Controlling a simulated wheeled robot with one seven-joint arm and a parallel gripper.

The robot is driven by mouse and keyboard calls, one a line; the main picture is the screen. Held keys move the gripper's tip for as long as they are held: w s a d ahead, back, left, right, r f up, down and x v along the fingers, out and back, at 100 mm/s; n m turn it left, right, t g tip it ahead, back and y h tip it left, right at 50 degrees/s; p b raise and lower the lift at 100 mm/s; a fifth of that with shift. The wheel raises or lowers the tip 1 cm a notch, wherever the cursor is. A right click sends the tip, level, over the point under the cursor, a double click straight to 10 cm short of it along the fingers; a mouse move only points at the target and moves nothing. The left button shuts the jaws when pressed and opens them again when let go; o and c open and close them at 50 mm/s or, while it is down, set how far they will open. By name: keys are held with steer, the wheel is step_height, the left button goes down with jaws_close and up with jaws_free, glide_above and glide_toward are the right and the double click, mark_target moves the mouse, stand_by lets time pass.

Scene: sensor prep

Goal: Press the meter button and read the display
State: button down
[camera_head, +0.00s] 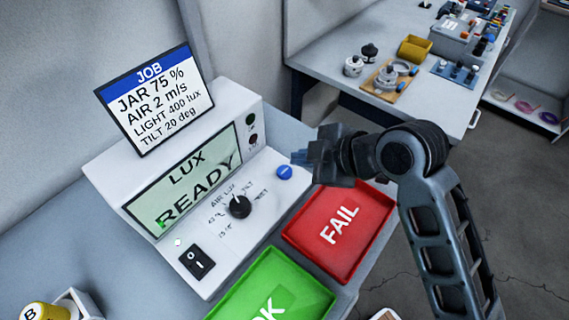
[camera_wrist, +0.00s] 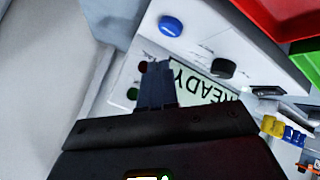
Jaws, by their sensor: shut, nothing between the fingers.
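The white meter (camera_head: 150,260) stands on the bench with a green display (camera_head: 185,185) that reads "LUX READY". Its round blue button (camera_head: 285,172) is at the right end of the sloped panel. The black selector knob (camera_head: 239,206) and a black rocker switch (camera_head: 197,262) are on the same panel. My gripper (camera_head: 299,158) is shut and empty, with its fingertips close above the blue button in the head view; contact is not visible. In the wrist view the shut fingers (camera_wrist: 156,72) lie in front of the display (camera_wrist: 195,80), and the blue button (camera_wrist: 171,26) shows beyond them.
A red FAIL tray (camera_head: 373,207) and a green OK tray (camera_head: 318,301) lie in front. A second bench (camera_head: 335,60) with parts stands behind.

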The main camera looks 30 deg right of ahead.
steer(key=w+a+r+n+g+y, duration=0.1)
steer(key=w+r+n, duration=0.2)
steer(key=r, duration=0.2)
steer(key=shift+w+r+p, duration=0.15)
steer(key=shift+w+p, duration=0.05)
steer(key=shift+p, duration=0.1)
steer(key=shift+f, duration=0.2)
steer(key=b, duration=0.6)
glide_above(288, 173)
step_height(288, 173, down, 7)
steer(key=shift+f, duration=0.15)
steer(key=shift+f+b, duration=0.35)
steer(key=shift+f, duration=0.25)
stand_by(1.0)
steer(key=shift+f, duration=0.4)
